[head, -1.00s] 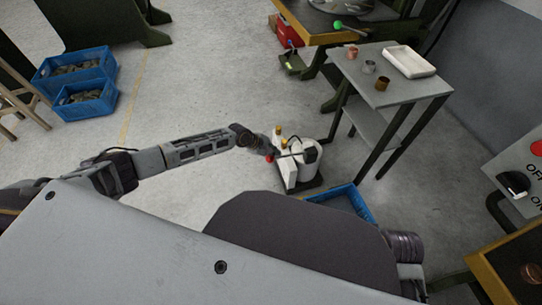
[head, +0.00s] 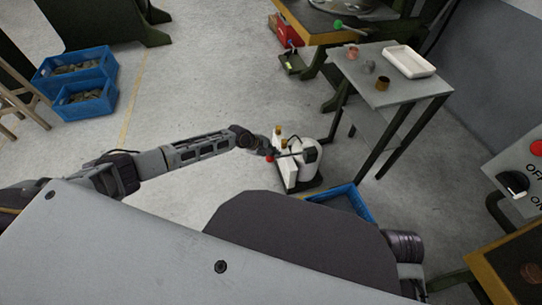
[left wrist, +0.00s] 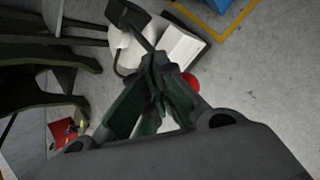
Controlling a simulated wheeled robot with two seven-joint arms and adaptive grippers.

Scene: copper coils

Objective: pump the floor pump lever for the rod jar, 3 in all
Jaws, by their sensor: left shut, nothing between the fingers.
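The floor pump (head: 312,172) is a white unit with a rounded tank on a dark base, standing on the floor right of centre. Its dark lever (head: 289,155) runs sideways from the black block on the tank towards a red knob. My left gripper (head: 267,151) is at the knob end of the lever, low over the pump. In the left wrist view the fingers (left wrist: 160,85) are shut and empty, close beside the red knob (left wrist: 191,82); whether they touch it I cannot tell. My right gripper is out of view.
A blue crate (head: 354,198) sits on the floor right of the pump. A grey side table (head: 407,90) with small metal cups and a white tray (head: 432,70) stands behind it. Blue bins (head: 54,84) are far left. The floor between is clear.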

